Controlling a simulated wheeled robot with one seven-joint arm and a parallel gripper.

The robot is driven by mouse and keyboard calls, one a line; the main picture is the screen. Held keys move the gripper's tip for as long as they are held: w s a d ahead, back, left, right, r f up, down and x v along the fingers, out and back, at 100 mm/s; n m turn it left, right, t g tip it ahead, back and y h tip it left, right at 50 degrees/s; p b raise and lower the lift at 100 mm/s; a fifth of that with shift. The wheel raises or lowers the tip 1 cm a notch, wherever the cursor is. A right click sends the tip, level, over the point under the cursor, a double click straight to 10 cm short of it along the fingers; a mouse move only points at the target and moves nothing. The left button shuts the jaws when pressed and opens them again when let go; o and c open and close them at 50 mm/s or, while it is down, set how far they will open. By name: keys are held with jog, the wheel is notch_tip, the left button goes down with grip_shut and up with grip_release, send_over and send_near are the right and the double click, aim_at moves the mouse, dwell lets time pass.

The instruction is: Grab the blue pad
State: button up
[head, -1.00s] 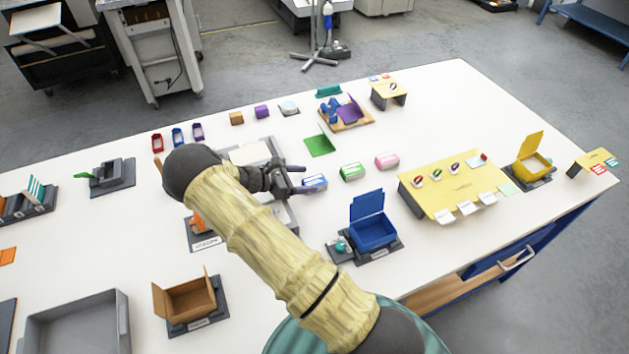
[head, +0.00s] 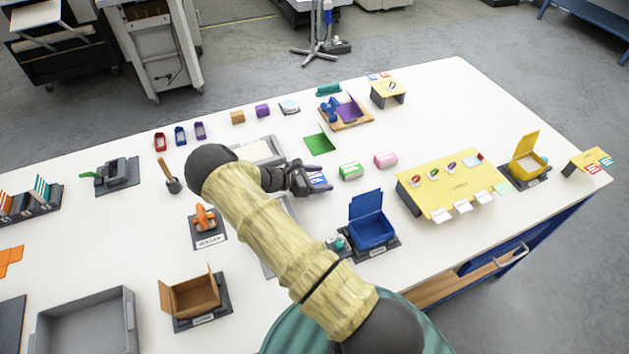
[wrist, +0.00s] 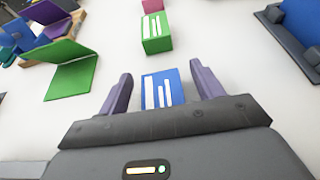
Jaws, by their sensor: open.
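The blue pad (wrist: 158,88) is a small blue block with white stripes on top, lying on the white table. In the wrist view it sits between the two purple-grey fingers of my gripper (wrist: 160,74). The fingers are apart, with a gap on each side of the pad. The pad's near end is hidden behind the gripper body. In the head view my gripper (head: 316,178) is at the blue pad (head: 317,181), which is partly covered by it.
A green block (head: 351,171) and a pink block (head: 385,160) lie to the right of the pad. An open green folder (head: 320,143) stands behind it. An open blue box (head: 370,230) stands in front and to the right. Bare table separates them.

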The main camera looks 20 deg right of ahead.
aim_at(319, 178)
jog(key=shift+c, duration=0.3)
jog(key=c, duration=1)
notch_tip(319, 178, up, 10)
jog(key=b, duration=0.2)
jog(key=shift+b, duration=0.4)
